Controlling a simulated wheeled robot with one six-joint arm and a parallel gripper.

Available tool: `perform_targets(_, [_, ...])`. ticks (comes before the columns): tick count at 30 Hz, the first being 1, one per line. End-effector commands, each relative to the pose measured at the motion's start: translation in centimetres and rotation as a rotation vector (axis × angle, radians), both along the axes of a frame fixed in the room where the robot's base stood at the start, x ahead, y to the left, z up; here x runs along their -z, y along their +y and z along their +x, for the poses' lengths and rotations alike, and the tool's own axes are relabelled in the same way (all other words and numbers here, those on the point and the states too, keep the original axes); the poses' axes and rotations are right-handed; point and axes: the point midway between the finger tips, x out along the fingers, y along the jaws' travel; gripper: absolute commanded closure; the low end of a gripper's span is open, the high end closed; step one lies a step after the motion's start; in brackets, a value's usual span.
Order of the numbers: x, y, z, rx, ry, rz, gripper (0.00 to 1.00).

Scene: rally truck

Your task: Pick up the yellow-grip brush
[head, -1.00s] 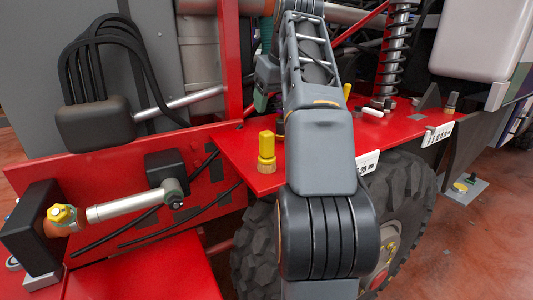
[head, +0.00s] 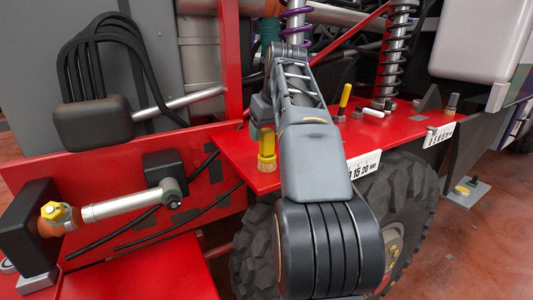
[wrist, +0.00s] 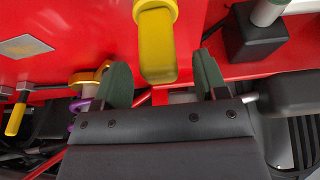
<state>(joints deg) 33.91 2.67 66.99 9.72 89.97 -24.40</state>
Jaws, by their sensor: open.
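The yellow-grip brush (head: 267,150) stands upright on the red shelf, just left of my arm. Its upper part is partly covered by my gripper in the head view. In the wrist view its yellow grip (wrist: 157,45) points in between the two green fingers. My gripper (wrist: 160,66) is open, with a gap visible on either side of the grip. I cannot tell from these views how deep the grip lies between the fingers.
A second, thinner yellow handle (head: 345,95) stands further back on the red shelf (head: 398,122), near a coil spring (head: 395,50). A white block lies by it. A grey cylinder (head: 125,207) with a yellow nut is at the left. A tyre (head: 405,200) is below the shelf.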

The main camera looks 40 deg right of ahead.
Motion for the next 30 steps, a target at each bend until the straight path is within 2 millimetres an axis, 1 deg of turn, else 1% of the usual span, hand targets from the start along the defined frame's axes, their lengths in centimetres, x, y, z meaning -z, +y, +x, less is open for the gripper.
perform_targets(3, [1.4, 0.0, 0.6, 0.000, 0.001, 0.001, 0.34])
perform_targets(6, [2.1, -0.1, 0.9, 0.000, 0.000, 0.000, 0.34])
perform_targets(9, [2.5, -0.1, 1.0, 0.000, 0.000, -0.001, 0.34])
perform_targets(15, [2.5, -0.1, 1.0, 0.000, 0.000, -0.001, 0.34])
perform_targets(17, [2.5, -0.1, 1.0, 0.000, 0.000, -0.001, 0.39])
perform_targets(30, [2.5, -0.1, 1.0, 0.000, 0.000, -0.001, 0.81])
